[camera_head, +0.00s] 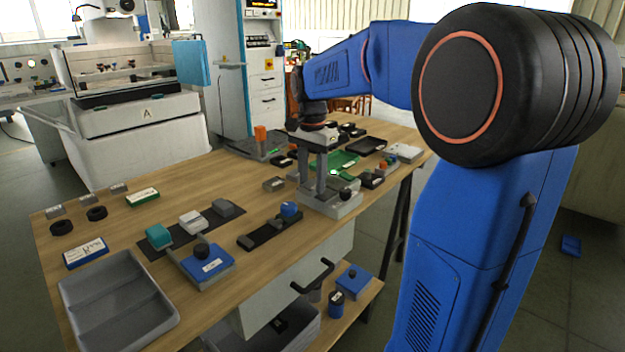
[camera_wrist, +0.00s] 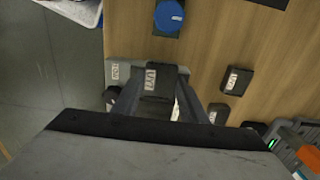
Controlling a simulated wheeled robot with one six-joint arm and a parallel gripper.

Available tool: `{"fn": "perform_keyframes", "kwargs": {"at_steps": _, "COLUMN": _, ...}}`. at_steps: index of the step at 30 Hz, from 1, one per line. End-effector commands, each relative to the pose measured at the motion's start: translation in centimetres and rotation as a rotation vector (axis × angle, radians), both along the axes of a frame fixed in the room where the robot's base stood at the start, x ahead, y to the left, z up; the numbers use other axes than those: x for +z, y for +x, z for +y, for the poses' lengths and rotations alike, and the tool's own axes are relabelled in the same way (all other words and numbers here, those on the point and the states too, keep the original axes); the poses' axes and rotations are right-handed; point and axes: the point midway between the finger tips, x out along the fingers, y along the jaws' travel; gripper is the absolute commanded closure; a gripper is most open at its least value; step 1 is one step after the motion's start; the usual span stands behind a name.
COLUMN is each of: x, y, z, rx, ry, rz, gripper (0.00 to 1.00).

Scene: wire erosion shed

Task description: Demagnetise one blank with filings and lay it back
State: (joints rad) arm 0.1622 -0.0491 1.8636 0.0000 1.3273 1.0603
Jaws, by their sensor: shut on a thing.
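My gripper (camera_head: 318,190) points down over a grey box-shaped unit (camera_head: 336,209) with a black knob, near the front edge of the bench. In the wrist view its fingers (camera_wrist: 159,98) are shut on a dark block with a white label (camera_wrist: 165,82), and the grey unit (camera_wrist: 121,72) shows behind and left of it. I cannot tell whether the block touches the unit. A similar dark labelled block (camera_head: 274,184) lies on the bench to the left; it also shows in the wrist view (camera_wrist: 237,80). No filings can be made out.
A green tray (camera_head: 346,160) lies behind the gripper. A black strip with a blue knob (camera_head: 290,210) and a blue box with a black knob (camera_head: 208,265) stand left. A grey compartment tray (camera_head: 118,300) is at the front left. Bare wood lies between them.

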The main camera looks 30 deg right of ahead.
Motion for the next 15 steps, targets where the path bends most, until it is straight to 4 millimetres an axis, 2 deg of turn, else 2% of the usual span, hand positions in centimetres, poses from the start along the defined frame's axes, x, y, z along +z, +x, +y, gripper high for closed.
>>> {"fn": "perform_keyframes", "kwargs": {"at_steps": 15, "x": 2.4, "y": 0.0, "z": 0.0, "rx": 0.0, "ry": 0.0, "rz": -0.002, "gripper": 0.99}}
